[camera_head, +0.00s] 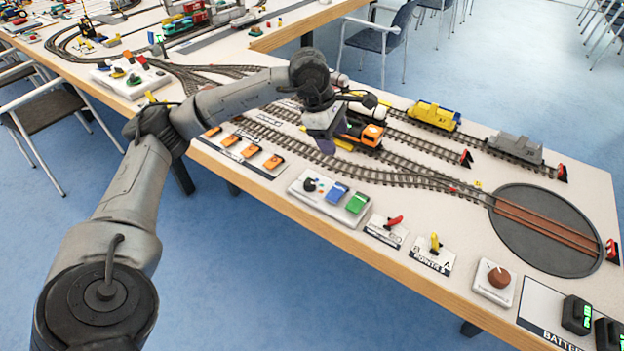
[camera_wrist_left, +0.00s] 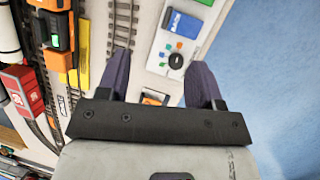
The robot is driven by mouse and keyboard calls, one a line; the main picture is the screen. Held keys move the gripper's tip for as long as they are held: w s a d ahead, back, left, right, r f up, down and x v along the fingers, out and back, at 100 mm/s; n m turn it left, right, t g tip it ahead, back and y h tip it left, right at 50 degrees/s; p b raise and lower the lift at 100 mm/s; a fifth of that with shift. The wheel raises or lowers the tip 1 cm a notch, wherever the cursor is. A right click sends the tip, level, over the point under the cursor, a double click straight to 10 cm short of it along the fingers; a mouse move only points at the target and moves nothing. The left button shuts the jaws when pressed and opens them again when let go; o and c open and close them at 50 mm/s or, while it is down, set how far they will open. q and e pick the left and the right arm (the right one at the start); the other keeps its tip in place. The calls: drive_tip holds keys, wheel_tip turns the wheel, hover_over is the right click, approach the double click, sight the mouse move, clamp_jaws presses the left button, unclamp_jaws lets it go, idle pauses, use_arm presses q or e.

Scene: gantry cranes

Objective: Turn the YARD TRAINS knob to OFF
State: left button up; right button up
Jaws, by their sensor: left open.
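A white control panel (camera_head: 327,208) near the table's front edge carries a black knob (camera_head: 311,185), a blue button and a green button. In the left wrist view the black knob (camera_wrist_left: 176,61) has small coloured dots beside it and lies between the lines of the two fingers. No label reading YARD TRAINS is legible, and I cannot tell the knob's setting. My left gripper (camera_head: 326,143) is open and empty, above the tracks behind the panel. Its purple fingers stand apart in the left wrist view (camera_wrist_left: 160,62). My right gripper does not show.
An orange locomotive (camera_head: 365,132) stands close beside my left gripper. Orange switches (camera_head: 250,151) line the front edge to the left. A red lever (camera_head: 394,222), a yellow lever (camera_head: 435,243) and a brown knob (camera_head: 499,277) lie to the right, near the turntable (camera_head: 520,245).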

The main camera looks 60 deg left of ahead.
sight(310, 182)
use_arm(q)
drive_tip(key=s+a+f+m+g+y, duration=0.1)
drive_tip(key=s+a+m+g+y, duration=0.15)
drive_tip(key=s, duration=0.25)
drive_tip(key=shift+n+g+h, duration=0.25)
drive_tip(key=shift+g+h, duration=0.1)
drive_tip(key=shift+g, duration=0.1)
wheel_tip(310, 182, down, 14)
drive_tip(key=b, duration=0.6)
drive_tip(key=shift+w+r, duration=0.1)
drive_tip(key=c, duration=0.9)
drive_tip(key=shift+r, duration=0.1)
